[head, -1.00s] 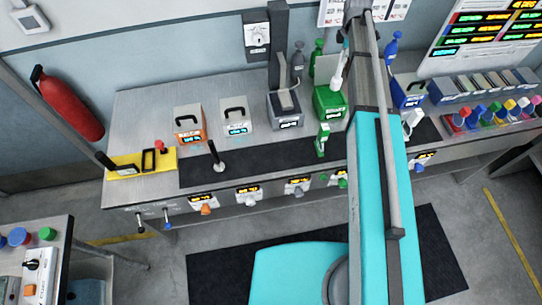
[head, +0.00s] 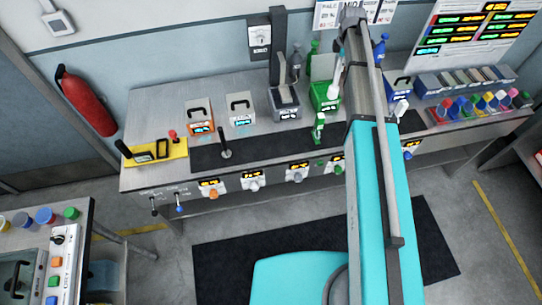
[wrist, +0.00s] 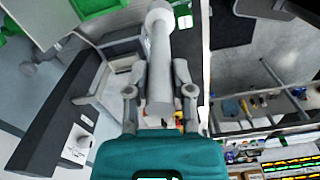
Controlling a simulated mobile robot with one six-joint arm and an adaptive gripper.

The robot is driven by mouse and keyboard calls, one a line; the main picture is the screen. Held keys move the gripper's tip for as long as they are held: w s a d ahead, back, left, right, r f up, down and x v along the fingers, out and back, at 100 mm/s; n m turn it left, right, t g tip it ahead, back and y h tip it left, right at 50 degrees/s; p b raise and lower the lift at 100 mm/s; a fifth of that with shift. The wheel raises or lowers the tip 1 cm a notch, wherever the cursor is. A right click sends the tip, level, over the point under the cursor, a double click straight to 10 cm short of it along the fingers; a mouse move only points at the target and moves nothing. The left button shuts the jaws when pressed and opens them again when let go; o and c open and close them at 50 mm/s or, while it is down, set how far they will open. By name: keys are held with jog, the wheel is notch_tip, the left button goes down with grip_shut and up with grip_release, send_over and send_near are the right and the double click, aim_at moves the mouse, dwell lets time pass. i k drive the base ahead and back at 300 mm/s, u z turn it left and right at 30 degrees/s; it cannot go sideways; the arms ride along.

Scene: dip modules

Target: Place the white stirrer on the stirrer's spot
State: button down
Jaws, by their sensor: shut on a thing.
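In the wrist view, the white stirrer (wrist: 159,60) is a pale grey-white rod with a rounded end, held between the two grey fingers of my gripper (wrist: 158,92). The fingers are shut on it. In the head view, a pale piece (head: 336,80) that may be the stirrer shows beside my arm, above the green box; my arm hides the gripper itself. I cannot tell which place is the stirrer's spot. A dark stick with a pale foot (head: 225,152) stands on the black mat (head: 265,147). A green bottle-like thing (head: 319,130) stands further right.
The bench carries an orange box (head: 200,120), a white box (head: 240,110), a grey box (head: 285,100) by a tall dark column (head: 277,45), a green box (head: 322,97) and a yellow tray (head: 172,150). The column also rises close left in the wrist view (wrist: 50,110).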

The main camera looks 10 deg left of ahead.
aim_at(272, 147)
jog(key=k, duration=0.9)
